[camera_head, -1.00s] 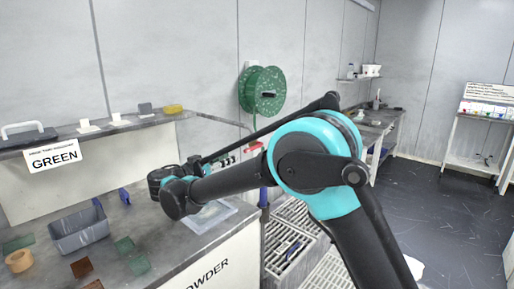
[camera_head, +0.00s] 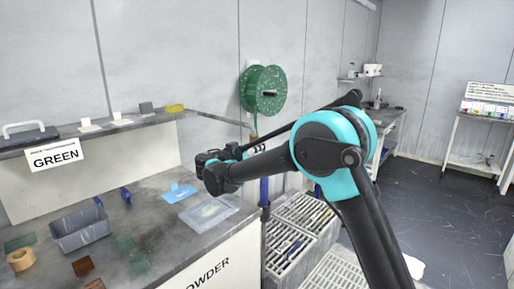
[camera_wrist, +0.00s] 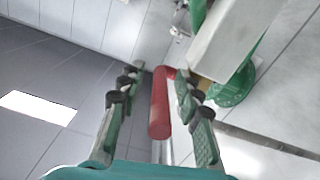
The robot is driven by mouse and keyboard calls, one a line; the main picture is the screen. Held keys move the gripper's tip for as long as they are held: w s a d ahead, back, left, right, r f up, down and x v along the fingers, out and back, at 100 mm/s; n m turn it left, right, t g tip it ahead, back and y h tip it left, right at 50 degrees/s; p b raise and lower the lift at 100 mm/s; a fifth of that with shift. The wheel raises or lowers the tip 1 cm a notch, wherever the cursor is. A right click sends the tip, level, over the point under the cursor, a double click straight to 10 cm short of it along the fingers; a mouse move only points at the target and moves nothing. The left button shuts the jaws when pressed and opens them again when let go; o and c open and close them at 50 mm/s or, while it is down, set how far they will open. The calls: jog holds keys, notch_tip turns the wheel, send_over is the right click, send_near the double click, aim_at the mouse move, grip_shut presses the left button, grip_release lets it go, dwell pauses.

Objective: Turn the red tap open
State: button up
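The red tap handle (camera_wrist: 160,105) shows in the wrist view as a rounded red bar that bends at its far end. It lies between the two green fingers of my gripper (camera_wrist: 158,71). My gripper is open, with a gap left of the bar. The right finger is close to the bar; I cannot tell if they touch. A metal fitting (camera_wrist: 180,22) shows beyond the fingertips. In the head view my arm hides the tap and my fingers.
A green hose reel (camera_head: 262,91) hangs on the wall above my forearm. A grey worktop (camera_head: 165,232) with a grey bin (camera_head: 80,230) and a clear tray (camera_head: 209,213) is at the left. Slatted crates (camera_head: 300,215) stand below my arm. The dark floor at right is open.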

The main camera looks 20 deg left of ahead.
grip_shut()
dwell(0.4)
jog(key=shift+r, duration=0.1)
jog(key=g, duration=0.2)
jog(key=r+g+y, duration=0.1)
jog(key=shift+w+d+r+g+y, duration=0.1)
jog(key=shift+w+r+g+y, duration=0.1)
jog(key=shift+g+y, duration=0.15)
jog(key=g, duration=0.1)
jog(key=g+y, duration=0.1)
jog(key=r+g, duration=0.1)
jog(key=shift+w+d+g, duration=0.15)
jog(key=shift+w+g, duration=0.1)
jog(key=shift+w, duration=0.05)
jog(key=g, duration=0.1)
jog(key=w+g+y, duration=0.1)
jog(key=g, duration=0.1)
jog(key=r+g+y, duration=0.1)
jog(key=g, duration=0.1)
jog(key=shift+w+d, duration=0.3)
jog(key=shift+w+d+r+g+y, duration=0.1)
jog(key=shift+w+g+y, duration=0.2)
jog(key=shift+g, duration=0.45)
jog(key=shift+w+d+g+y, duration=0.15)
jog(key=shift+g+y, duration=0.25)
jog(key=shift+g, duration=0.3)
jog(key=shift+w+r+g+y, duration=0.1)
jog(key=shift+w+g+y, duration=0.2)
jog(key=shift+g, duration=0.45)
jog(key=shift+s, duration=0.1)
